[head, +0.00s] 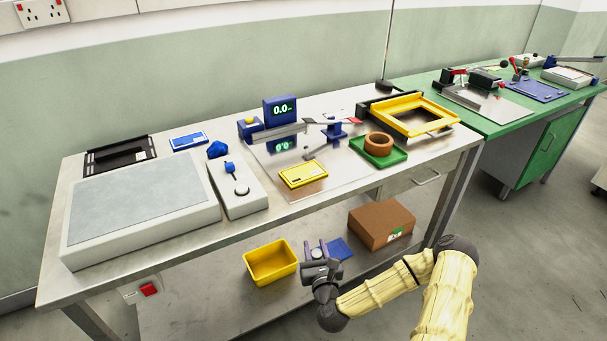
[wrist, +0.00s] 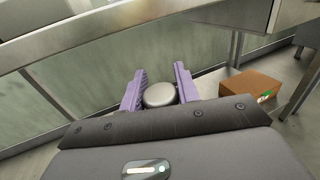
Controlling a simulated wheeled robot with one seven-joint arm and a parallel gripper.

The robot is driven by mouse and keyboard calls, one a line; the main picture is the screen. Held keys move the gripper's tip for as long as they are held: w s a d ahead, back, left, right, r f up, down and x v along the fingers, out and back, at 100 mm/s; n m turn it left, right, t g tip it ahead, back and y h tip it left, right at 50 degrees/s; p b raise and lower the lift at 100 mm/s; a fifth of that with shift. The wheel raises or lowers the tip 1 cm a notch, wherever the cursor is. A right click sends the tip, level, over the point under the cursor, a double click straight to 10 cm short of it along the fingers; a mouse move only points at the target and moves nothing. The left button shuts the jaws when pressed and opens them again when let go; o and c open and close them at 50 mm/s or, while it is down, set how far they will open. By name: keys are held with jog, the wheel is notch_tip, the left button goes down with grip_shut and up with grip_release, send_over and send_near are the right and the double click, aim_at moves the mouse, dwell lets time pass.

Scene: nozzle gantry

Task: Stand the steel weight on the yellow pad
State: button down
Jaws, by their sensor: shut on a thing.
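My gripper (head: 316,249) is low in front of the bench, at the height of the lower shelf in the head view. In the wrist view its purple fingers (wrist: 160,88) are shut on the steel weight (wrist: 160,95), a round grey piece with a smooth top. The weight is hard to make out in the head view. The yellow pad (head: 303,174) is a flat rectangle with dark markings, lying on the shiny plate near the bench's front edge. It is above and apart from my gripper. Its top looks bare.
The bench edge (head: 225,245) lies between my gripper and the pad. The lower shelf holds a yellow bin (head: 271,264), a blue piece (head: 340,249) and a cardboard box (head: 381,224). A green tray (head: 396,160) with a brown ring (head: 380,143) sits right of the pad.

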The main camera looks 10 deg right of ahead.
jog(key=w+a+r, duration=0.1)
jog(key=w+r, duration=0.3)
jog(key=r, duration=0.9)
jog(key=w+a+r, duration=0.1)
jog(key=w+r, duration=0.4)
jog(key=r, duration=0.8)
jog(key=shift+r+m+h, duration=0.3)
jog(key=shift+r+h, duration=0.05)
jog(key=shift+h, duration=0.05)
